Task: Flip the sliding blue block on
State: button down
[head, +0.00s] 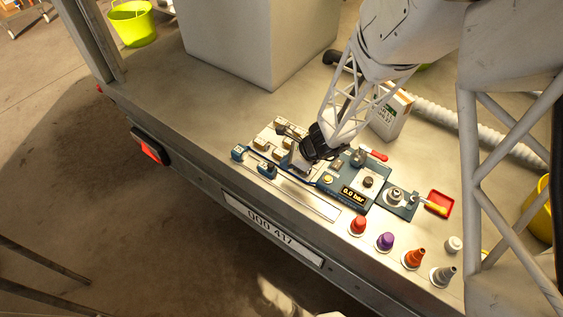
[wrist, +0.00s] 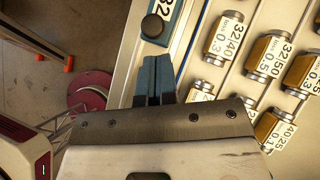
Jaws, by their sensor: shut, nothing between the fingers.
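Two small blue blocks sit on a pale metal rail near the trailer's edge in the head view, one at the left end (head: 238,152) and one further right (head: 267,170). I cannot tell which one the task means. My gripper (head: 302,167) is over the panel, to the right of both; its tips are hard to make out there. In the wrist view my gripper (wrist: 155,62) is shut and empty. A blue block (wrist: 170,8) with a dark round knob (wrist: 152,28) and a partly cut-off "32" label lies just beyond the fingertips, apparently apart from them.
Several labelled metal cylinders (wrist: 271,55) sit beside the rail. The panel has a "0.0 bar" display (head: 353,195). A red cap (head: 359,224), a purple cap (head: 385,241) and other fittings stand at the right.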

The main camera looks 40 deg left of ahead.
jog(key=v, duration=1.1)
jog(key=shift+w+d, duration=0.3)
jog(key=shift+d, duration=0.1)
jog(key=shift+f, duration=0.15)
jog(key=s+d+r+n+t+h, duration=0.1)
jog(key=d+r+n, duration=0.3)
jog(key=d+r, duration=0.65)
jog(key=s+d+r+n+t+h, duration=0.1)
jog(key=d+r+n+t, duration=0.15)
jog(key=d+r, duration=0.8)
jog(key=s+d+r+n+t+h, duration=0.1)
jog(key=s+d, duration=0.5)
jog(key=d, duration=0.6)
jog(key=s+d+r+n+t+h, duration=0.1)
jog(key=s+d+r+n+h, duration=0.3)
jog(key=s+d, duration=0.3)
jog(key=d+r+n, duration=0.1)
jog(key=d, duration=0.4)
jog(key=shift+r+t, duration=0.2)
jog(key=shift+t, duration=0.15)
